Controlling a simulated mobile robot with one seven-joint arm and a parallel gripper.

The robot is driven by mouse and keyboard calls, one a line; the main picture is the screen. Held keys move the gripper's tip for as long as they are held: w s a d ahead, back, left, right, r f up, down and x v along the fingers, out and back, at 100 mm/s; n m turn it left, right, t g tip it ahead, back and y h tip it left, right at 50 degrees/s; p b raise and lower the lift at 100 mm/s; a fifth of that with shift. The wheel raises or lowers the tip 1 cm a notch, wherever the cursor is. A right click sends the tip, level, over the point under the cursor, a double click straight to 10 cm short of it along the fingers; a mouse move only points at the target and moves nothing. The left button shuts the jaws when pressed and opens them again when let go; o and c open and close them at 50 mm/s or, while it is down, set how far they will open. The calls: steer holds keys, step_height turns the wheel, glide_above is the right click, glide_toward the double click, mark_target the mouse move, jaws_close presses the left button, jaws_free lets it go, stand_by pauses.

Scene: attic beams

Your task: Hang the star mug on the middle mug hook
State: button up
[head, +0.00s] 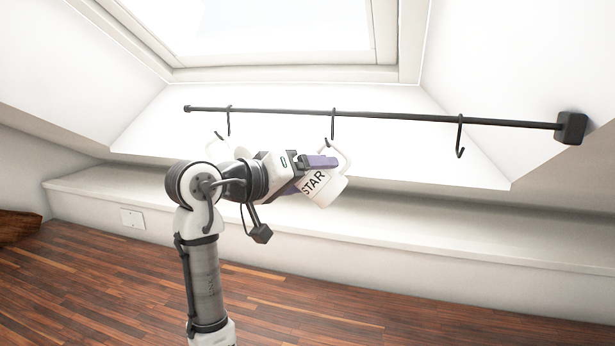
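The white star mug (327,190), printed with "STAR", is tilted at the end of my arm. Its handle (346,158) points up, close to the middle mug hook (333,124). In this view the handle top lies just below and right of the hook's lower end. I cannot tell whether they touch or how far apart they are in depth. My gripper (318,164), with purple fingers, appears shut on the mug at its upper left side. The fingertips are partly hidden against the mug.
A black rail (400,115) runs under the skylight, ending in a black bracket (571,128) at right. A left hook (229,122) and an empty right hook (460,136) hang from it. A white ledge (440,226) lies below. The wooden floor (120,285) looks clear.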

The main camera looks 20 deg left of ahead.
steer(key=shift+o, duration=0.8)
steer(key=shift+s+a, duration=0.15)
steer(key=shift+s, duration=0.05)
steer(key=b+v, duration=0.4)
steer(key=v, duration=0.9)
steer(key=shift+r, duration=0.15)
steer(key=shift+s+a, duration=0.1)
steer(key=shift+s, duration=0.1)
